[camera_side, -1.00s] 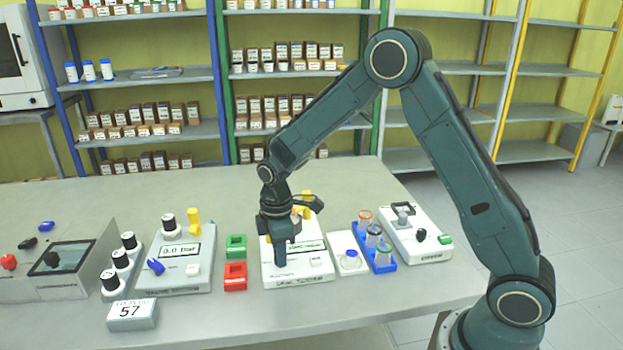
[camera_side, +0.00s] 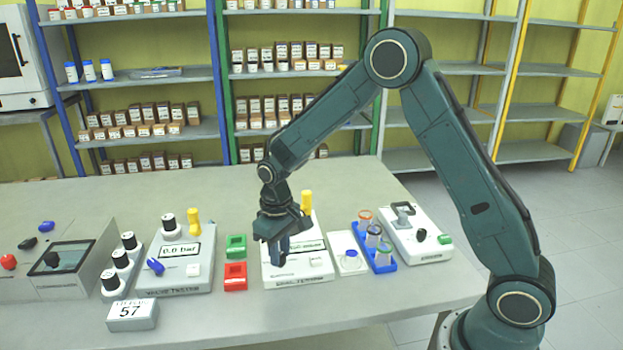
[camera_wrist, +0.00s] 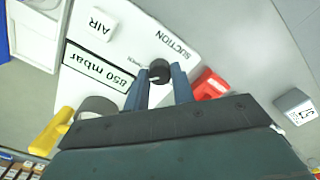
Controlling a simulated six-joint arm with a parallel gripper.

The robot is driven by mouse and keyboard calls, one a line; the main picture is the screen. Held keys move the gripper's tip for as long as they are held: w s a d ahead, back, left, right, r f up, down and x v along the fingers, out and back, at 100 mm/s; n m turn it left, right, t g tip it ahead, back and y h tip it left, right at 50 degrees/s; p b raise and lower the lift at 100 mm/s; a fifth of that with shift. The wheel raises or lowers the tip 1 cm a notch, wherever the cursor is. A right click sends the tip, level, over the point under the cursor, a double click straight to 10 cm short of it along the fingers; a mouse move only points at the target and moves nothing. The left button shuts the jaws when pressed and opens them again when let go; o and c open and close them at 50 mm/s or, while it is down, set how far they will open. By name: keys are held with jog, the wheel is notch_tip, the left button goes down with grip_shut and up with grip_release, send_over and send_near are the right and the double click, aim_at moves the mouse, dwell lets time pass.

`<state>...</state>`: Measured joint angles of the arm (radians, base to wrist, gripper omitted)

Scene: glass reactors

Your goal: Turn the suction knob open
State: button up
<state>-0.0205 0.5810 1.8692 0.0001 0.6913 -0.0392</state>
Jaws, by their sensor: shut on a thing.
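The suction panel is a white station (camera_side: 315,272) in the middle of the bench. In the wrist view its white face (camera_wrist: 125,38) shows the printed word SUCTION, a display (camera_wrist: 98,67) reading 850 mbar upside down, and a white AIR button (camera_wrist: 93,24). A dark round knob (camera_wrist: 160,68) sits by the SUCTION label. My gripper (camera_wrist: 159,84) is shut on this knob, one finger on each side. In the side view my gripper (camera_side: 276,255) points down over the panel and hides the knob.
A green holder (camera_side: 236,246) and a red holder (camera_side: 235,276) stand left of the panel. Further left is a grey station (camera_side: 180,275) with a blue lever. A blue rack (camera_side: 385,264) with vials and another white station (camera_side: 432,247) stand at right.

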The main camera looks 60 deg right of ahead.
jog(key=shift+m, duration=0.4)
jog(key=o, duration=1)
jog(key=shift+r, duration=0.15)
notch_tip(320, 180, up, 14)
jog(key=shift+f, duration=0.2)
jog(key=shift+s+r, duration=0.1)
